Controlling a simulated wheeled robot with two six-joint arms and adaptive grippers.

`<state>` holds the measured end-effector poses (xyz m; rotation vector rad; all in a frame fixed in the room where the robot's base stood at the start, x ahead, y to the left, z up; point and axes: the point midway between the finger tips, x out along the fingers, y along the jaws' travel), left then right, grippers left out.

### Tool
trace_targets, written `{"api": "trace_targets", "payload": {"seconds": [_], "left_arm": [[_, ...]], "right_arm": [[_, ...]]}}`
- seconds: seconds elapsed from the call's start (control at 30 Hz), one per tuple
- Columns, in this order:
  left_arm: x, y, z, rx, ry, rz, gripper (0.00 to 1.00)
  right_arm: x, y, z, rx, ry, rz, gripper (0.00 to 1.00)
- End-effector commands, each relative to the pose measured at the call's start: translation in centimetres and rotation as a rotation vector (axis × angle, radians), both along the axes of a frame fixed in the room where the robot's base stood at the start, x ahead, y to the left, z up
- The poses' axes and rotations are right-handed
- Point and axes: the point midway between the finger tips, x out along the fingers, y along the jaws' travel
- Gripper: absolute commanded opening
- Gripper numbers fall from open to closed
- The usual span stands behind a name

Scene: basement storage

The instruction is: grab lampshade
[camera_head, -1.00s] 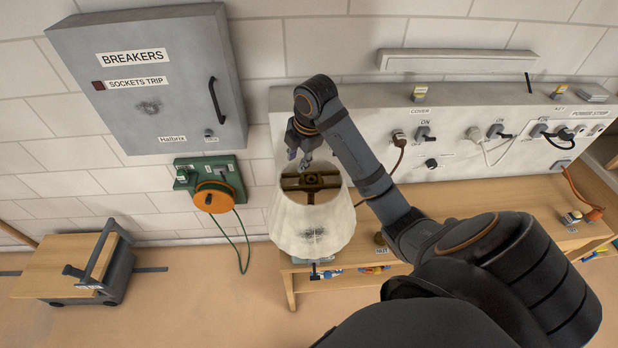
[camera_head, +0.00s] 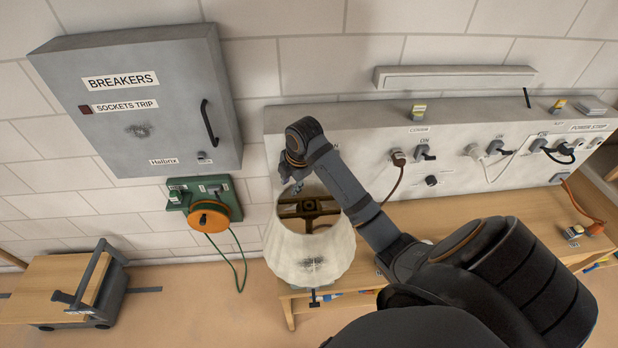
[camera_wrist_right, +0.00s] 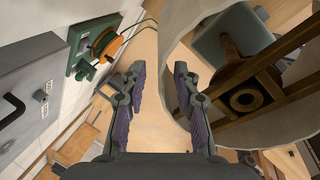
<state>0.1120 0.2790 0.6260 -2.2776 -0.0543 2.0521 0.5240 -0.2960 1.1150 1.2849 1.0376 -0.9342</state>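The lampshade (camera_head: 308,256) is a pale, cone-shaped shade with a dark smudge on its front and a brown cross-shaped frame inside its open top. In the right wrist view, my right gripper (camera_wrist_right: 157,90) is open. The edge of the lampshade (camera_wrist_right: 188,42) lies between its fingers, with one finger over the opening and the other outside. I cannot tell whether either finger touches it. My left gripper is not in view.
A grey breaker box (camera_head: 140,110) hangs on the wall at left, above a green cable reel (camera_head: 208,212). The wooden bench (camera_head: 480,215) with a socket panel (camera_head: 372,140) is behind and right. A wooden-topped cart (camera_head: 55,285) stands at lower left. Floor between cart and lampshade is clear.

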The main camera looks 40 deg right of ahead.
Motion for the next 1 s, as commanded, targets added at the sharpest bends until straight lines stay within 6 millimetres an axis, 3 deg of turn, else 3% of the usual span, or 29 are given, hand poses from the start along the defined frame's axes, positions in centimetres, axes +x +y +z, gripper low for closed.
{"api": "trace_targets", "payload": {"seconds": [0.03,0.1,0.23,0.47,0.7,1.0], "left_arm": [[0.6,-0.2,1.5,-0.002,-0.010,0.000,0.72],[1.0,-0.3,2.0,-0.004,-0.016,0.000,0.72],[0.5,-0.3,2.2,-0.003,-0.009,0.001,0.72],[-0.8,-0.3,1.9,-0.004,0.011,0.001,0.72],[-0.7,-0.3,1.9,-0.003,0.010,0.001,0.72],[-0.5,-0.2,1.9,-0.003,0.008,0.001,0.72]], "right_arm": [[-0.1,0.2,-0.3,0.005,0.008,0.000,0.31],[0.0,0.2,-1.7,0.004,0.006,-0.001,0.31],[0.5,0.2,-3.3,0.002,0.003,0.001,0.31],[0.7,0.2,-3.7,0.001,0.000,0.001,0.31],[0.7,0.2,-3.6,0.001,0.000,0.000,0.00],[0.7,0.2,-3.6,0.001,0.000,0.000,0.00]]}}
